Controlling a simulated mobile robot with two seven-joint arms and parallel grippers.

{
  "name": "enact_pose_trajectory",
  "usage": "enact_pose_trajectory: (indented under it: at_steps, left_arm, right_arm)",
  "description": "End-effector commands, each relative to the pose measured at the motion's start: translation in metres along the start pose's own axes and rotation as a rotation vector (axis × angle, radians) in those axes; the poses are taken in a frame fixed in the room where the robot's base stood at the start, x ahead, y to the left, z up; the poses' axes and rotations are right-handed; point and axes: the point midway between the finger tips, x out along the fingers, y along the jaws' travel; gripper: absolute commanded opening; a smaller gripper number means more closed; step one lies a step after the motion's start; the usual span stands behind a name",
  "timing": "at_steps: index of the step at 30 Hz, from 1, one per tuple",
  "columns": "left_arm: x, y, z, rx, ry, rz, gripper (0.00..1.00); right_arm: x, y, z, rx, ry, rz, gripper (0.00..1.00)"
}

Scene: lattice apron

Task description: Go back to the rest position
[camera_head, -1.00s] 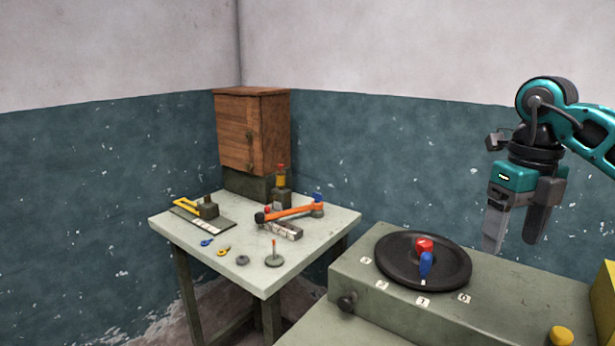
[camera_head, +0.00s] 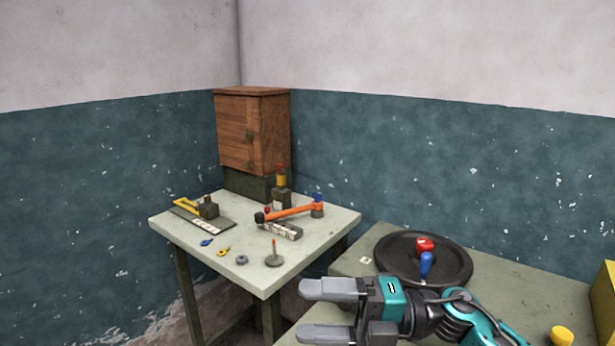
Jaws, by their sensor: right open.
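My right gripper (camera_head: 330,310) is low at the bottom centre, in front of the panel with the round black dial. Its two grey fingers point left, are spread apart and hold nothing. Its teal wrist and arm come in from the bottom right. It hides the front of the panel and some of the number labels. My left gripper is not in view.
The panel bears a black disc (camera_head: 455,272) with a red knob (camera_head: 424,244) and a blue lever (camera_head: 426,264). A yellow button (camera_head: 561,335) is at right. A small table (camera_head: 335,229) holds an orange-handled hammer (camera_head: 292,212) and other tools. A wooden cabinet (camera_head: 233,130) stands behind.

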Motion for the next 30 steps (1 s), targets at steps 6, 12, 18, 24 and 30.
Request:
enact_pose_trajectory:
  at_steps: [6,12,18,24,30]
  left_arm:
    - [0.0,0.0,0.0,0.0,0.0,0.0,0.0]
    - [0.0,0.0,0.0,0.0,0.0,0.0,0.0]
    - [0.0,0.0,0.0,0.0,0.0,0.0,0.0]
    - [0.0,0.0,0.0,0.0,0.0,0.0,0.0]
    - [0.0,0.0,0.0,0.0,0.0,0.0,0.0]
  right_arm:
    - [-0.019,-0.021,0.014,0.366,-0.391,0.38,0.76]
    - [-0.077,-0.091,0.015,0.77,-0.814,0.584,0.76]
    - [-0.14,-0.197,-0.04,1.213,-1.24,0.646,0.76]
    - [-0.172,-0.264,-0.11,1.521,-1.5,0.619,0.76]
    - [-0.179,-0.282,-0.137,1.62,-1.575,0.601,0.76]
